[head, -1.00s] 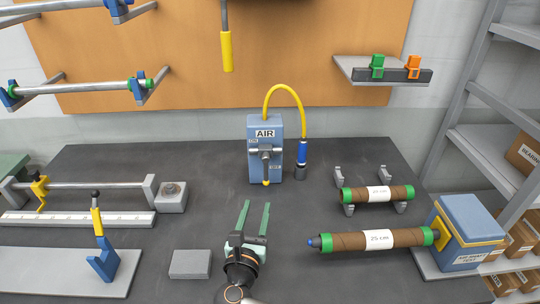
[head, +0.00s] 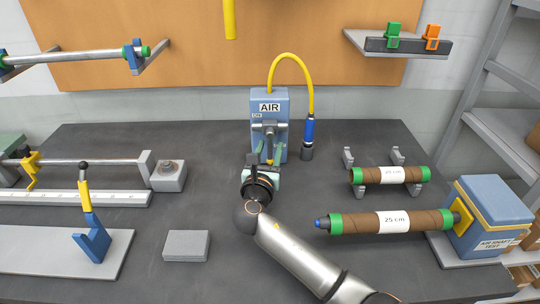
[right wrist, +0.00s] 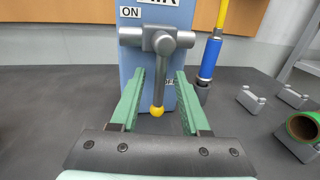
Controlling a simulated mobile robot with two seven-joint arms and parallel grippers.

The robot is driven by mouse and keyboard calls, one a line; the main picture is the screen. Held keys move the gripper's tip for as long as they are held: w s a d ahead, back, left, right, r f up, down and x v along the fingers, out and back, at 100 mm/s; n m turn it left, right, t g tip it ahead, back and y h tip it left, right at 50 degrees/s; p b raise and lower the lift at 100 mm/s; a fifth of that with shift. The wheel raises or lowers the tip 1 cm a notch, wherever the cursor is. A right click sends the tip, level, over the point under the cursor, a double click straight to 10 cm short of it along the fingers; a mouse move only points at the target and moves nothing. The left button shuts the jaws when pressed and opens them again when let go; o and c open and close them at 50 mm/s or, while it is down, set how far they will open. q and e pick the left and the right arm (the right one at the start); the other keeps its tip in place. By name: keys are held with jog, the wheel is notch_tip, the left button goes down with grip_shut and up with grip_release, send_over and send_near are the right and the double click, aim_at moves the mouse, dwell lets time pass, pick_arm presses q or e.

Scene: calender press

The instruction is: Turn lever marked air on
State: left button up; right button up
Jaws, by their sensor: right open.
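The blue box marked AIR (head: 284,103) stands at the back middle of the table. Its front carries a grey lever (right wrist: 159,72) with a yellow tip, hanging straight down from a grey pivot. In the right wrist view, ON is at the upper left of the box and OFF is at the lower right, near the lever's lower end. My right gripper (head: 267,149) is open in front of the box, with its green fingers on either side of the lever, apparently apart from it. In the head view the gripper partly hides the lever. My left gripper is not in view.
A yellow hose (head: 292,56) arches from the box to a blue fitting (head: 309,131) close on its right. Brown rolls (head: 360,223) lie to the right. A grey block (head: 187,244) and a blue-and-yellow handled stand (head: 94,244) are at front left.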

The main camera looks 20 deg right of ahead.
jog(key=shift+w+d, duration=0.2)
jog(key=shift+w, duration=0.1)
jog(key=shift+c, duration=0.3)
grip_shut()
dwell(1.0)
